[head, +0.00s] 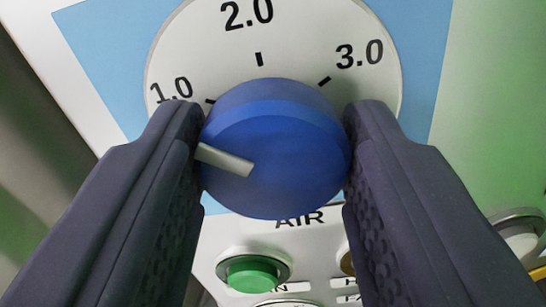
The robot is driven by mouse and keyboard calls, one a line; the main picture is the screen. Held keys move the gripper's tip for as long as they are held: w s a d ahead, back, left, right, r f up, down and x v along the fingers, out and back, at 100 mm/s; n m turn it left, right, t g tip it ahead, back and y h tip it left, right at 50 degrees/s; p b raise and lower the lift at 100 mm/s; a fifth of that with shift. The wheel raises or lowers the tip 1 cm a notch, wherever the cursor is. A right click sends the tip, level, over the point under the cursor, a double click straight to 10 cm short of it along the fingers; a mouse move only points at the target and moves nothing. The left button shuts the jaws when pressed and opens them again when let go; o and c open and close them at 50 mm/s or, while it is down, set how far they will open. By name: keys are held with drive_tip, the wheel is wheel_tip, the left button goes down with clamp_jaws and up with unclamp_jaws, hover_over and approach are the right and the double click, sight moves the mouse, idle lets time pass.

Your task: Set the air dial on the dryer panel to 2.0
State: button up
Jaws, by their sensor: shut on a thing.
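The air dial (285,175) is a round blue knob with a pale pointer bar (226,160), in the middle of the head view. The white scale plate (300,45) behind carries 1.0 at left, 2.0 at top and 3.0 at right. The word AIR shows below the knob, partly covered. My gripper (275,160) is shut on the knob, one dark finger on each side.
A green push button (252,274) sits on the dryer panel (225,235) below the dial at left. Another control is partly hidden behind the right finger. A round metal-rimmed part (520,235) shows at the right edge.

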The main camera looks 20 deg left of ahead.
drive_tip(key=m+b, duration=0.1)
drive_tip(key=b, duration=0.1)
drive_tip(key=m+b, duration=0.4)
drive_tip(key=shift+d+f+b, duration=0.1)
drive_tip(key=shift+f+b, duration=0.15)
drive_tip(key=shift+b, duration=0.1)
drive_tip(key=m+b, duration=0.4)
drive_tip(key=m, duration=0.1)
drive_tip(key=shift+r, duration=0.15)
drive_tip(key=o, duration=1.1)
drive_tip(key=shift+c, duration=0.2)
drive_tip(key=v, duration=0.7)
drive_tip(key=shift+s+p, duration=0.3)
drive_tip(key=shift+s, duration=0.05)
